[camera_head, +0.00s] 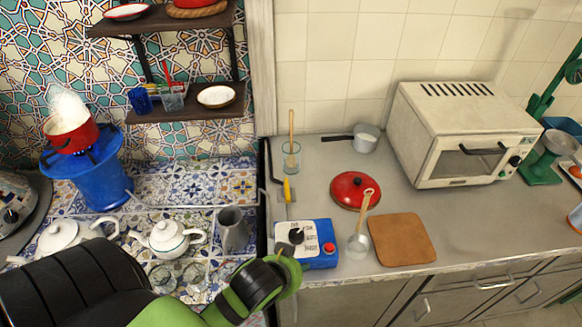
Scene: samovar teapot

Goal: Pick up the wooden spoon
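A thin wooden spoon (291,123) stands nearly upright in a clear glass (291,157) at the back of the grey counter, near the wall edge. Its handle sticks up above the rim, and its lower end shows only faintly through the glass. A ladle with a wooden handle (366,203) and a pale bowl lies at the front of a red lid. My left arm, green and black, comes in from the lower left and ends in front of the blue timer box; I cannot make out its gripper. My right gripper is not in view.
A blue box with a dial (319,246), a red lid (350,188), a wooden board (401,239), a small saucepan (366,139) and a toaster oven (463,137) stand on the counter. White teapots (168,238) and a grey jug (232,230) are at left.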

